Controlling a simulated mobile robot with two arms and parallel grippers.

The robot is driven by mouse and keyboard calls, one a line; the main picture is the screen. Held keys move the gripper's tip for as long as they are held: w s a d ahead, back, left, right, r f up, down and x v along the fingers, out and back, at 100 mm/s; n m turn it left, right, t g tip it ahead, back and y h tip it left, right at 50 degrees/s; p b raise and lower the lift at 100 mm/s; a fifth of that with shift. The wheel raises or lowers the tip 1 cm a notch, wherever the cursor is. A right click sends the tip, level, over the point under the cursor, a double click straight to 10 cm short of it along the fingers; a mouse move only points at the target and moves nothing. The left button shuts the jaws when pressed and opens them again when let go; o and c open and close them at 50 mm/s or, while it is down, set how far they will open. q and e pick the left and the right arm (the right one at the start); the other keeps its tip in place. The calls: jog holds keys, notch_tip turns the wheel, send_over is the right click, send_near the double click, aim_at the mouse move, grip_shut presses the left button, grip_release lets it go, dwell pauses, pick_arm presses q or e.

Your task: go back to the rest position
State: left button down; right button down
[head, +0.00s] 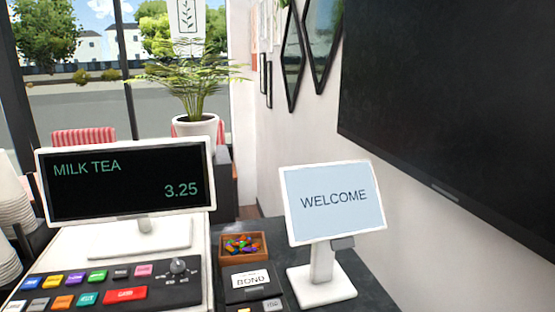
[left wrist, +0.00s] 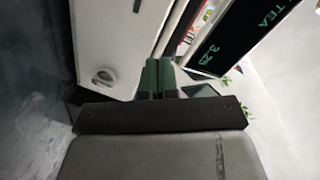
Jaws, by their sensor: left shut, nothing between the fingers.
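My left gripper (left wrist: 159,66) shows in the left wrist view as two dark green fingers side by side, shut with nothing between them. Behind the fingertips is the pale side of a white machine body with a round silver knob or lock (left wrist: 105,76). The black display (left wrist: 245,32) with green text is at the upper right of that view, beyond the fingers. Neither gripper shows in the head view. My right gripper is not in view.
In the head view, a cash register display (head: 125,180) reads MILK TEA 3.25 above a panel of coloured keys (head: 100,285). A WELCOME screen (head: 333,203) stands at the right. A small box of colourful pieces (head: 243,247) sits between them. White cup stacks (head: 12,205) are at the left.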

pick_arm(q)
jog(key=s+f+n+g, duration=0.2)
jog(key=s+f, duration=0.1)
jog(key=s+d+f+n+g, duration=0.1)
jog(key=s+f+g, duration=0.1)
jog(key=s+f, duration=0.1)
jog(key=s+d+f+n+g+h, duration=0.1)
jog(key=s+f+n+g, duration=0.1)
jog(key=s+g, duration=0.1)
jog(key=shift+s+d+f+n, duration=0.1)
jog(key=shift+s+f+n, duration=0.1)
jog(key=shift+s, duration=0.25)
jog(key=shift+s+d+f+n, duration=0.1)
jog(key=shift+s+f, duration=0.1)
jog(key=shift+s, duration=0.25)
jog(key=s+d+f+n+g+h, duration=0.25)
jog(key=s+d+g, duration=0.2)
jog(key=s, duration=0.45)
notch_tip(320, 180, down, 28)
jog(key=s+g+b, duration=0.2)
jog(key=s+a+f+g+b, duration=0.1)
jog(key=s+a+f, duration=0.2)
jog(key=s+f, duration=1.3)
jog(key=shift+a+f+m, duration=0.2)
jog(key=shift+f+m, duration=0.15)
jog(key=shift+f, duration=0.5)
